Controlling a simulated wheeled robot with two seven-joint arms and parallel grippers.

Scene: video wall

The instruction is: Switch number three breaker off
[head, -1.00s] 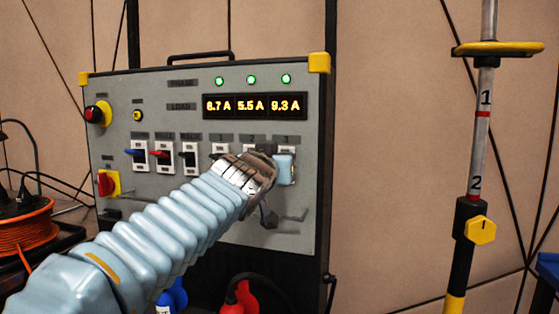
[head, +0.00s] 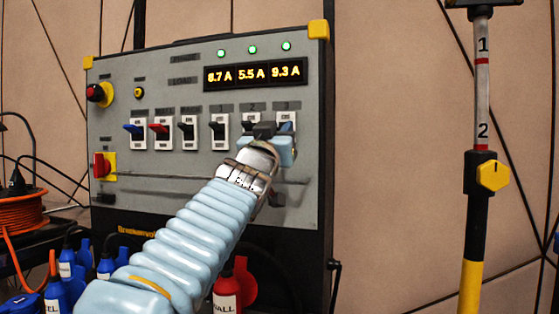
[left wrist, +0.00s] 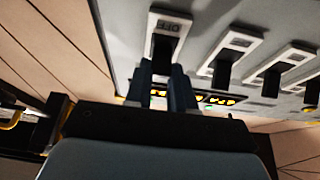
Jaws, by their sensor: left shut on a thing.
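The grey breaker panel (head: 140,225) faces me in the head view. Its number three breaker (head: 286,117) is the rightmost in the row, with its ON mark showing at the top. My left gripper (head: 285,150) is at this breaker and covers its lower part. In the left wrist view, the fingers (left wrist: 167,88) are shut on the black lever (left wrist: 162,48) of the end breaker, one on each side. An OFF mark shows beside that lever. The lever's exact tilt is partly hidden. My right gripper is in neither view.
Number one breaker (head: 219,131) and number two breaker (head: 251,118) stand close to the left. The amp display (head: 254,74) shows readings under three green lights. A pole (head: 478,200) stands right of the panel. Cable reels and plugs lie low left.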

